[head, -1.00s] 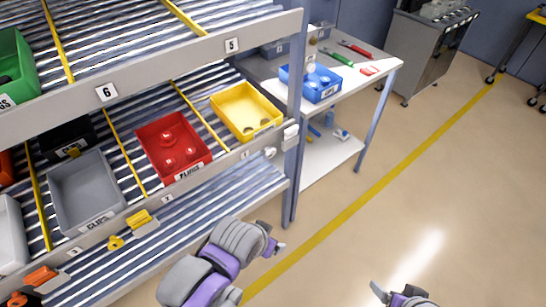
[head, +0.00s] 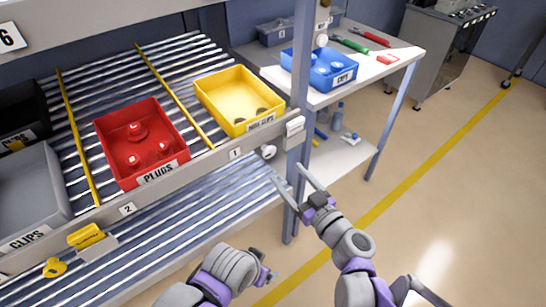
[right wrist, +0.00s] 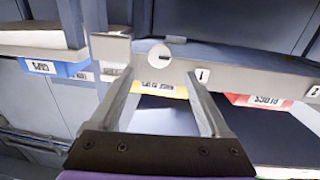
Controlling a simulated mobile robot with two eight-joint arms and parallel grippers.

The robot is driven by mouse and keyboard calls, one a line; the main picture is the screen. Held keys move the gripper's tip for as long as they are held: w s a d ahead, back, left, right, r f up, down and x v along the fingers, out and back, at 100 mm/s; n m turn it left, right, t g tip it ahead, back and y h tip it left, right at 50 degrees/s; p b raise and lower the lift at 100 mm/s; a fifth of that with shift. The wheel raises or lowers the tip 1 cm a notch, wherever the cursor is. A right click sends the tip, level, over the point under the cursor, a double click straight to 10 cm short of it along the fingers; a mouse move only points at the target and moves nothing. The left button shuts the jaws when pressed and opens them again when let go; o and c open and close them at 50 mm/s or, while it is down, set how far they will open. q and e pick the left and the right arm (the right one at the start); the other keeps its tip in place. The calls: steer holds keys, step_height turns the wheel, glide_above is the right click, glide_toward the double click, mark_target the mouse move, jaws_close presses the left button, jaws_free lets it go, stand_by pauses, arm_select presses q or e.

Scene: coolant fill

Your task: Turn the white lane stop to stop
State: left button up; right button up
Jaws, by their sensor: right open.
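The white lane stop has a round white knob (head: 268,152) on the front rail beside the lane 1 label. A white block (head: 295,126) sits to its right at the rail's end. In the right wrist view the knob (right wrist: 160,56) faces me with a short dark mark across it. My right gripper (head: 291,177) is open and empty, its fingers pointing at the rail just below and right of the knob. The fingers appear apart from the knob. My left gripper (head: 267,276) is low in the head view, and its fingers are too unclear to read.
Behind the rail are a yellow bin (head: 240,100), a red plugs bin (head: 140,145) and a grey clips bin (head: 30,195). A yellow lane stop (head: 86,236) is at lower left. A rack post (head: 292,205) stands close to my right gripper. A blue bin (head: 318,72) is on the white table.

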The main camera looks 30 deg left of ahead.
mark_target(270, 154)
steer(key=b+x, duration=0.1)
steer(key=x, duration=0.7)
steer(key=shift+w+a, duration=0.1)
steer(key=shift+a, duration=0.2)
jaws_close()
